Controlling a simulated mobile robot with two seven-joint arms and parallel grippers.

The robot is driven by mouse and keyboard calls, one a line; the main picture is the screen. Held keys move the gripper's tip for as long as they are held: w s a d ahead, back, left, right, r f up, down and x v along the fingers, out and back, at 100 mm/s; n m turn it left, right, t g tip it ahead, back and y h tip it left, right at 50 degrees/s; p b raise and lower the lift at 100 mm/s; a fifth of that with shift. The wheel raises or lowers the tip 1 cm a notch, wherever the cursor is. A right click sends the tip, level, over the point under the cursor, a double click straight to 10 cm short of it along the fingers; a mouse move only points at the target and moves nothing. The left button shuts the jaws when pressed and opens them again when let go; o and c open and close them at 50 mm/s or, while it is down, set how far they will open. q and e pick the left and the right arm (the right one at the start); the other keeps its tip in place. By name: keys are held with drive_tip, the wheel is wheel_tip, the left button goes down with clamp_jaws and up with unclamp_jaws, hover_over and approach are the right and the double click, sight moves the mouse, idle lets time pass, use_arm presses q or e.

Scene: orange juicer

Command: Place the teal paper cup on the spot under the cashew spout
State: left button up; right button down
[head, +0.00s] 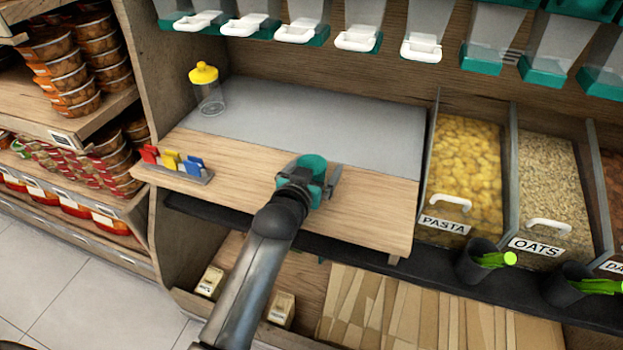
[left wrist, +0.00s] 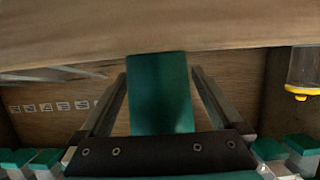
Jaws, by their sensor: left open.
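The teal paper cup (head: 312,165) stands upright on the wooden front part of the counter, near its front edge. My left gripper (head: 309,183) is at the cup, with its fingers spread on either side of it. In the left wrist view, which looks upside down, the cup (left wrist: 160,95) sits between the two open fingers (left wrist: 160,92), with a visible gap on each side. Dispenser spouts with white handles (head: 300,31) hang in a row above the counter. I cannot tell which one is cashew. My right gripper is not in view.
A grey mat (head: 310,125) lies clear behind the cup. A yellow-lidded jar (head: 207,90) stands at its back left, and a rack of coloured clips (head: 178,164) sits front left. Pasta (head: 463,165) and oats (head: 548,180) bins stand to the right.

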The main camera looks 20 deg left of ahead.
use_arm(q)
drive_tip(key=c, duration=1.5)
drive_tip(key=shift+o, duration=0.2)
drive_tip(key=shift+r, duration=0.1)
